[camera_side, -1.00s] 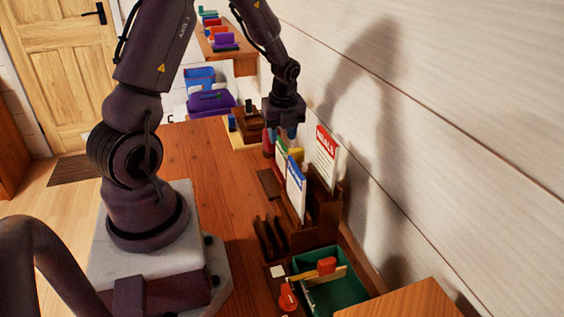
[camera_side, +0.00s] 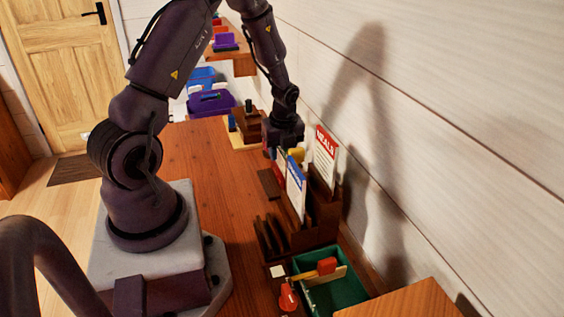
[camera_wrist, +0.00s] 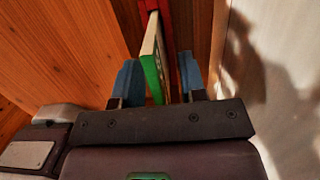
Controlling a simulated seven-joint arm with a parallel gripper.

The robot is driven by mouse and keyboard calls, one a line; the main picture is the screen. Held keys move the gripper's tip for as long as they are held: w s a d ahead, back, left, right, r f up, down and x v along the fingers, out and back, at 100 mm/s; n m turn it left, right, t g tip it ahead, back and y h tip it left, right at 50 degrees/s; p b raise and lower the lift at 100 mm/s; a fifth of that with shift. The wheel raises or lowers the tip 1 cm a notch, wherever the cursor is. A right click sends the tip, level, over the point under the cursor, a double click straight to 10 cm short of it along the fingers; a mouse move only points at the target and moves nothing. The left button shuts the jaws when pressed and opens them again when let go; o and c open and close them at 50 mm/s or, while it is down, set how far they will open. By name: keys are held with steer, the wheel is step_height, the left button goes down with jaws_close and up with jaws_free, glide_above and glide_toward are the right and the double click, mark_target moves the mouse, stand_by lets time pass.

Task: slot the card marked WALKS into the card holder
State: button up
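The brown wooden card holder (camera_side: 268,238) with stepped slots stands on the desk by the wall. A red-headed card (camera_side: 326,155) reading MEALS and a blue-headed card (camera_side: 296,188) stand upright in its back part. A green-edged card (camera_wrist: 152,72) stands on edge between the blue fingers of my gripper (camera_wrist: 158,62), closer to the left finger, with a gap on the right. My gripper also shows in the side view (camera_side: 281,150), low behind the blue-headed card. I cannot read WALKS on any card.
A green tray (camera_side: 345,292) with a red-and-tan item is in front of the holder. A red object (camera_side: 288,298) lies beside it. The wall (camera_side: 440,130) is close on the right.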

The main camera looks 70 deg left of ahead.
steer(key=shift+f, duration=0.2)
jaws_close()
stand_by(0.4)
